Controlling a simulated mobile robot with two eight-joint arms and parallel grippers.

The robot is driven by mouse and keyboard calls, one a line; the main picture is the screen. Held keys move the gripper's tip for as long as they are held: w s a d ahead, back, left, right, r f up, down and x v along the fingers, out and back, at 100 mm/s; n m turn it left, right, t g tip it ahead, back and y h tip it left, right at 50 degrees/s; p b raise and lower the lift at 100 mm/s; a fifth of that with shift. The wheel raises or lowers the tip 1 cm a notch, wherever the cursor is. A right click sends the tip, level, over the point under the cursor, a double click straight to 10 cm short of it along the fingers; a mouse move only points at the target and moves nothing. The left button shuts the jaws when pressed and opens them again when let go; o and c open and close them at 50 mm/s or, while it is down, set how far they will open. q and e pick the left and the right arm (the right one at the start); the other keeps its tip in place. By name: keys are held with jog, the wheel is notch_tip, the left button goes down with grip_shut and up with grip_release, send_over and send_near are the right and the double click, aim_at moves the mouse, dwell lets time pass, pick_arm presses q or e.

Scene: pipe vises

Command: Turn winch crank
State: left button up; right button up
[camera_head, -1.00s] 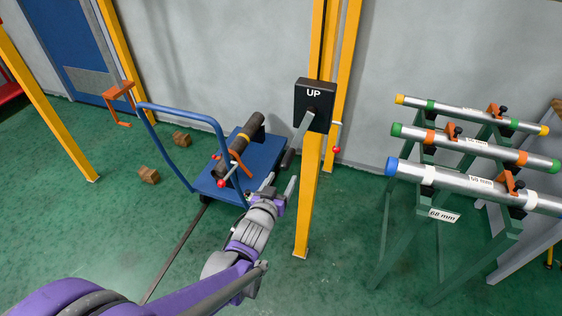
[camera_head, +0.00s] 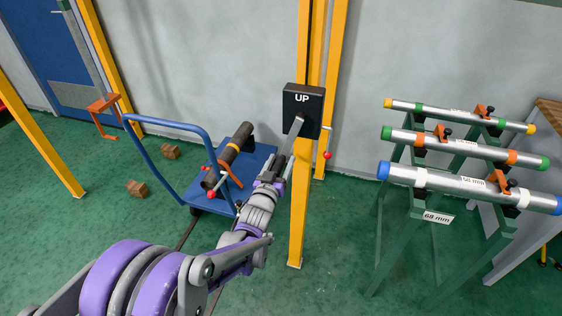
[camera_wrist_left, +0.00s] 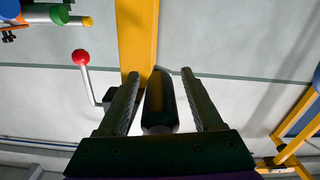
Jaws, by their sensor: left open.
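The black winch box (camera_head: 303,110) marked "UP" is on a yellow post. Its grey crank arm (camera_head: 292,137) slants down and left from the hub in the head view. My left gripper (camera_head: 277,172) is at the crank's lower end and hides the handle there. In the left wrist view, the dark crank grip (camera_wrist_left: 160,105) lies between the two open fingers of my left gripper (camera_wrist_left: 160,75), with small gaps beside it. My right gripper is in neither view.
A yellow post (camera_head: 298,215) stands just right of my gripper, with a red-knobbed lever (camera_head: 327,155) beside it. A blue cart (camera_head: 205,203) carrying a dark pipe (camera_head: 230,155) is at left. A green pipe rack (camera_head: 432,230) stands at right.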

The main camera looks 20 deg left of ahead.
pick_arm(q)
jog(key=shift+w, duration=0.2)
grip_shut()
dwell(0.3)
dwell(1.1)
